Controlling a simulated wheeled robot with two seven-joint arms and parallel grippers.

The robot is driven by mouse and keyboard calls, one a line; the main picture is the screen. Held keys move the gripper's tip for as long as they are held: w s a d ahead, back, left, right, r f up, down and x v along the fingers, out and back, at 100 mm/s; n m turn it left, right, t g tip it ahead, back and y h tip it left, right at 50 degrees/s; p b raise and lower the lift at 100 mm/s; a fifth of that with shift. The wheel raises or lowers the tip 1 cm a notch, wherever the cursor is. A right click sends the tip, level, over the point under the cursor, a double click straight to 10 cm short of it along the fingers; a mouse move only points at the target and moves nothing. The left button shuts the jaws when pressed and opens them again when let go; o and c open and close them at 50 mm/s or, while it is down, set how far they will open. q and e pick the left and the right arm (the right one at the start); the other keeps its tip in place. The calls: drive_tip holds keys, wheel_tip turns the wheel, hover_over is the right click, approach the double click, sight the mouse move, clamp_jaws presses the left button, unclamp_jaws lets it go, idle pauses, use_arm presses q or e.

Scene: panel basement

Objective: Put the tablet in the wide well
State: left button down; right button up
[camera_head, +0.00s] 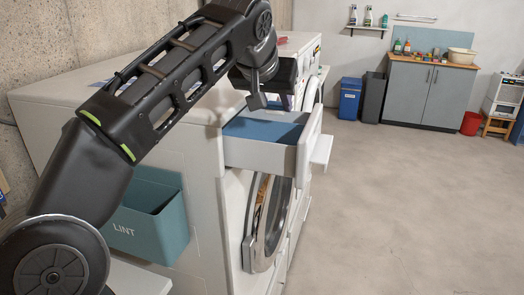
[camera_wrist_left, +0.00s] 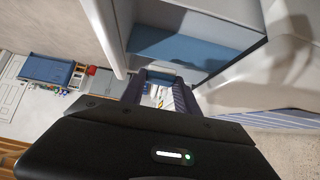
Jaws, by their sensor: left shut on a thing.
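The pulled-out detergent drawer (camera_head: 262,155) of the front washer is open, with a blue-lined well (camera_head: 265,129) inside. The drawer also fills the top of the left wrist view, where its blue lining (camera_wrist_left: 180,47) shows. My left gripper (camera_head: 257,100) is above the back part of the drawer, pointing down. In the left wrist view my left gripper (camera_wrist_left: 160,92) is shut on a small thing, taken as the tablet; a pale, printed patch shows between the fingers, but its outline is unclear. The tablet is hidden in the head view. My right gripper is out of view.
A teal lint bin (camera_head: 150,215) hangs on the near side of the washer. The round washer door (camera_head: 268,220) is below the drawer. A grey cabinet (camera_head: 430,92), a blue bin (camera_head: 349,98) and a red bucket (camera_head: 470,123) stand far back. The floor at right is clear.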

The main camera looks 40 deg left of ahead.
use_arm(q)
hover_over(273, 141)
drive_tip(key=s+d, duration=0.2)
drive_tip(key=s, duration=0.1)
wheel_tip(273, 141, down, 5)
drive_tip(key=shift+w+f, duration=0.1)
drive_tip(key=shift+w, duration=0.05)
drive_tip(key=shift+b, duration=0.3)
drive_tip(key=shift+f, duration=2)
drive_tip(key=shift+f, duration=0.15)
drive_tip(key=c, duration=0.9)
unclamp_jaws()
drive_tip(key=shift+r, duration=0.25)
drive_tip(key=v, duration=1.2)
drive_tip(key=shift+b, duration=0.4)
